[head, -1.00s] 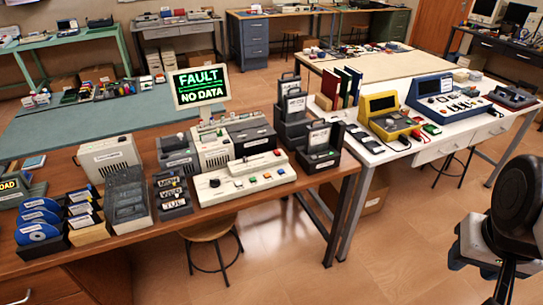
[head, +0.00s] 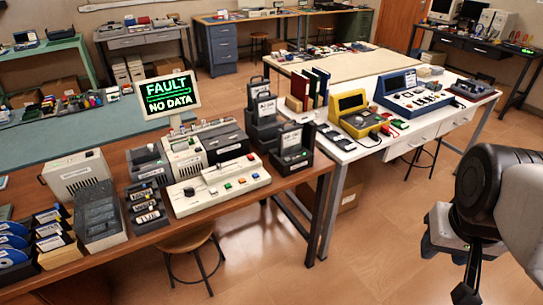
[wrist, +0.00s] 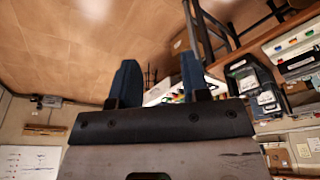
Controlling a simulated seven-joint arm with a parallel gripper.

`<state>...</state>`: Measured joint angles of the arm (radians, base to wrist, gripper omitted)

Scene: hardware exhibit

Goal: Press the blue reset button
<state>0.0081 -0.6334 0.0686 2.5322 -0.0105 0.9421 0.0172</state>
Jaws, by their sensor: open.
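A cream control box (head: 218,190) stands on the front wooden bench in the head view, with a row of small coloured buttons on its top. In the head view my arm is at the far right, over open floor, well away from the control box. A panel with coloured buttons (wrist: 298,40) shows at the right of the wrist view.
A sign reading FAULT NO DATA (head: 168,94) stands behind the box. Black upright units (head: 292,150) stand close on its right, and a dark cartridge rack (head: 145,207) on its left. A white table (head: 345,155) adjoins.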

